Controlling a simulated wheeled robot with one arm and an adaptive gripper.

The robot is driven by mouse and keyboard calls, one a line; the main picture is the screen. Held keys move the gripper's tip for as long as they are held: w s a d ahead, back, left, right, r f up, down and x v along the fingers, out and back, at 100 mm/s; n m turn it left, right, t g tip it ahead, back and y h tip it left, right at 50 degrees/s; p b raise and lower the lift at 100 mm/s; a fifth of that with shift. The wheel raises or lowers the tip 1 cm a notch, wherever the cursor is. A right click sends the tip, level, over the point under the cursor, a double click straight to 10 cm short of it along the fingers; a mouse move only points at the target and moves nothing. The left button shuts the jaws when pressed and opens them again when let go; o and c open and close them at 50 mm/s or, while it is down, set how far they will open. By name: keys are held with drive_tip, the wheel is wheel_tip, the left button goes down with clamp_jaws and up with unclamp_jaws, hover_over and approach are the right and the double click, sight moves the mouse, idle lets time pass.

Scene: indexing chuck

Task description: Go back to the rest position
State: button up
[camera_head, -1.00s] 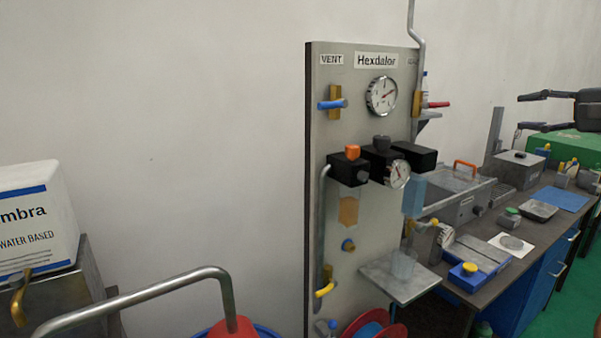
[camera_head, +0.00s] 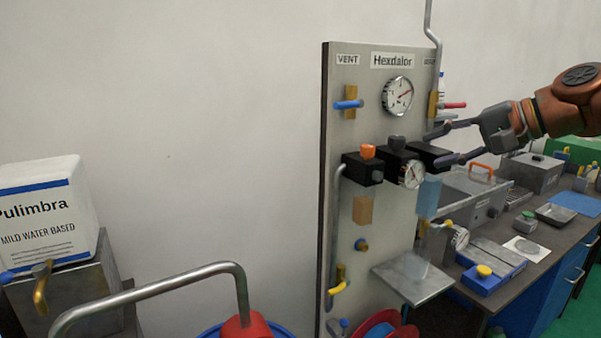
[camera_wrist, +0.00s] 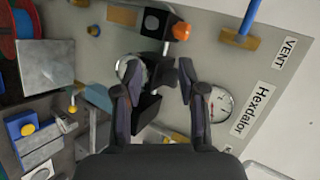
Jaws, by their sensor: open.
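My gripper (camera_head: 434,150) reaches in from the right in the head view, with its two fingers spread and nothing seen between them. Its tips appear close to the right-hand black block (camera_head: 430,153) of the Hexdalor panel (camera_head: 350,215); I cannot tell whether they touch. In the wrist view my gripper (camera_wrist: 153,88) is open in front of the panel, with a black block partly hidden behind the fingers. The upper gauge (camera_wrist: 218,104) shows to the right of the fingers, and the lower gauge (camera_wrist: 130,69) lies partly behind the left finger.
A small grey shelf (camera_head: 412,283) sticks out from the panel. The dark workbench (camera_head: 540,255) with several tools stands to the right. A bent metal handle (camera_head: 150,292) and a white Pulimbra container (camera_head: 48,215) are at the left. Bare wall lies between.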

drive_tip(key=s+a+f+n+g+h, duration=0.3)
drive_tip(key=s+a+f+n+g, duration=0.15)
drive_tip(key=s+a+f, duration=1)
drive_tip(key=s+d+f+n+g+h, duration=0.1)
drive_tip(key=s+d+f+g+h, duration=0.1)
drive_tip(key=s+f, duration=0.8)
drive_tip(key=s+d+f+n+g+h, duration=0.1)
drive_tip(key=s+d+f+g+h, duration=0.2)
drive_tip(key=s+f, duration=0.7)
drive_tip(key=shift+d+f+h, duration=0.6)
drive_tip(key=shift+d+f, duration=0.2)
drive_tip(key=shift+d, duration=0.4)
drive_tip(key=shift+w+a+n, duration=0.1)
drive_tip(key=shift+n, duration=0.15)
